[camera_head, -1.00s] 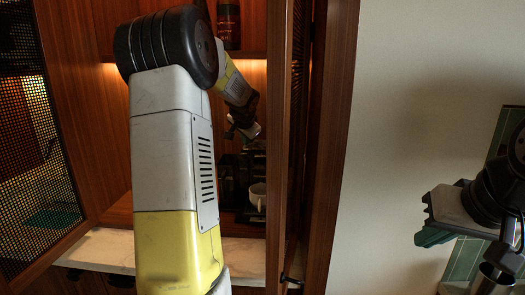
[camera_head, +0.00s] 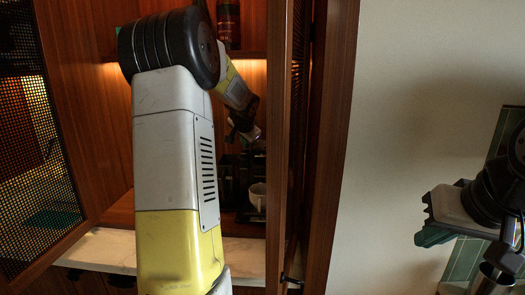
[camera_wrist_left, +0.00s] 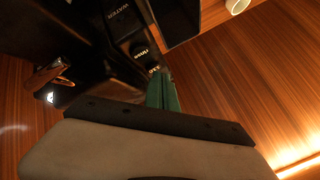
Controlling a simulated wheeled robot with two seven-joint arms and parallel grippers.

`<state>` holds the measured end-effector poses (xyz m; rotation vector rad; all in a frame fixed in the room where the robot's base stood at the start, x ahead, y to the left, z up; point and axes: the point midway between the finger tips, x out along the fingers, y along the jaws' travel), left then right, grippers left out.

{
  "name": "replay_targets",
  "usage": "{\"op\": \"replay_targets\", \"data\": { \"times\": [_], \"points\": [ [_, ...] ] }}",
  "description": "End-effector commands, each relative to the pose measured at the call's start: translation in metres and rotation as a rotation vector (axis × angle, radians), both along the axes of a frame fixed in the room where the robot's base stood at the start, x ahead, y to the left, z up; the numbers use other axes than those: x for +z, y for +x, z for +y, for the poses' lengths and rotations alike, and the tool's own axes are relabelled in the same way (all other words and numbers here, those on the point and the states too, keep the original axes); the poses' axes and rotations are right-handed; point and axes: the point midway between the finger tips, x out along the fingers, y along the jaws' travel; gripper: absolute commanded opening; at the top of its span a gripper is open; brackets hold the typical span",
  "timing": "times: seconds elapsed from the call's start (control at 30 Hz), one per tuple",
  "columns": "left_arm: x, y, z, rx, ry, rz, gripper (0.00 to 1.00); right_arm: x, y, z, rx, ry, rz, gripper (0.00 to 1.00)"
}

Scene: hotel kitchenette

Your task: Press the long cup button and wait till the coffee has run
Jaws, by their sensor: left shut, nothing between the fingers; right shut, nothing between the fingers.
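The black coffee machine (camera_head: 236,180) stands in the cabinet niche, partly hidden behind my left arm. A white cup (camera_head: 258,194) is at its front. My left gripper (camera_head: 248,132) is shut and empty, above the machine. Its green fingertips (camera_wrist_left: 162,90) are right by the lowest button of the row; I cannot tell if they touch it. No coffee stream can be made out. My right gripper (camera_head: 428,227) is shut and empty, far right.
A wooden door edge (camera_head: 280,130) stands close to the right of my left forearm. A mesh door panel (camera_head: 35,150) is at the left. A dark red canister (camera_head: 229,25) stands on the shelf above. The pale countertop (camera_head: 108,250) runs below the machine.

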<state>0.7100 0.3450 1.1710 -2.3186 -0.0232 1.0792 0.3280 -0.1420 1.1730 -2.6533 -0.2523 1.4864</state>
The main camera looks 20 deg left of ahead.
Motion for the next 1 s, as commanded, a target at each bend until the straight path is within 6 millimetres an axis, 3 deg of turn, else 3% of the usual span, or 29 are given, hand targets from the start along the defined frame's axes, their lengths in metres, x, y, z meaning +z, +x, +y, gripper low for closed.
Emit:
{"op": "replay_targets", "data": {
  "times": [0.63,1.0],
  "points": [
    [-0.004,0.0,0.0,0.001,0.0,0.001,0.0,0.0,0.0,0.0,0.0,0.0,0.0,0.0],
    [0.01,0.0,0.0,0.0,0.0,0.0,0.0,0.0,0.0,0.0,0.0,0.0,0.0,0.0]
  ]
}}
